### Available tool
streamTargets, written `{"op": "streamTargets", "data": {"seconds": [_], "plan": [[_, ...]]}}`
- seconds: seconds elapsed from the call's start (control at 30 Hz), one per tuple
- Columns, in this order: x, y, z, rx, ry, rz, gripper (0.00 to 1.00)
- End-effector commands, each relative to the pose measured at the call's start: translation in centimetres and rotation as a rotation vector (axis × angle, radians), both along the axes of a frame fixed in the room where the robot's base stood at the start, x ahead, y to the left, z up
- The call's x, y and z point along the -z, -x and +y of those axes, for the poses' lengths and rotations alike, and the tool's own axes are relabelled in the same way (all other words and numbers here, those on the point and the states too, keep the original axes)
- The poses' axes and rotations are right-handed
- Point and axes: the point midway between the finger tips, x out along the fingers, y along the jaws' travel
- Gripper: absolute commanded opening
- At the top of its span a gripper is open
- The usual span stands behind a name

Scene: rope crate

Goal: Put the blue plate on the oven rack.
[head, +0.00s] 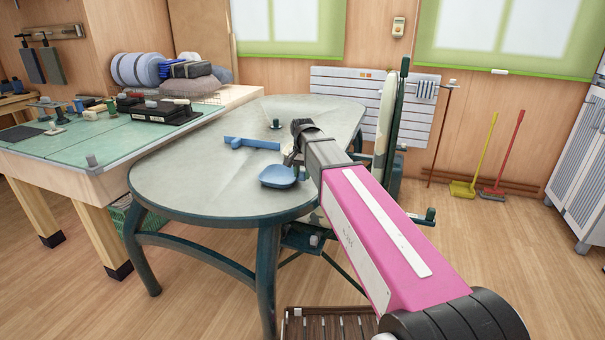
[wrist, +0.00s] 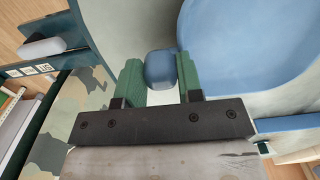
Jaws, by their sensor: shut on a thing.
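The blue plate (head: 277,177) is a shallow dish near the front edge of the oval table, below my gripper (head: 297,165) in the head view. In the wrist view the large blue dish (wrist: 250,40) fills the upper right. My gripper (wrist: 160,80) has green fingers shut on a small rounded blue piece (wrist: 160,70) beside the dish, which looks like part of the plate. Whether the plate touches the tabletop is hard to tell. I cannot clearly make out an oven rack. A brown slatted rack-like thing (head: 330,325) shows at the bottom of the head view.
The pale oval table (head: 190,165) has a blue bar-shaped object (head: 250,143) and a small dark-and-white item (head: 275,124) on it. A green-topped workbench (head: 60,150) with clutter stands left. An upright board (head: 386,120) stands right of the table. Floor is open at right.

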Motion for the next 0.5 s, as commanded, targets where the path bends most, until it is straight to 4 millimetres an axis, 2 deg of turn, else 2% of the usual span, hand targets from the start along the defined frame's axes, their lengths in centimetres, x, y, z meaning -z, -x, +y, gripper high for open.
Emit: {"op": "streamTargets", "data": {"seconds": [0.1,0.13,0.2,0.5], "plan": [[0.28,0.0,0.01,0.0,0.0,0.0,0.01],[0.28,0.0,0.0,0.0,0.0,0.0,0.4],[0.25,0.0,0.0,0.0,0.0,0.0,0.59],[0.3,0.0,0.0,0.0,0.0,0.0,0.59]]}}
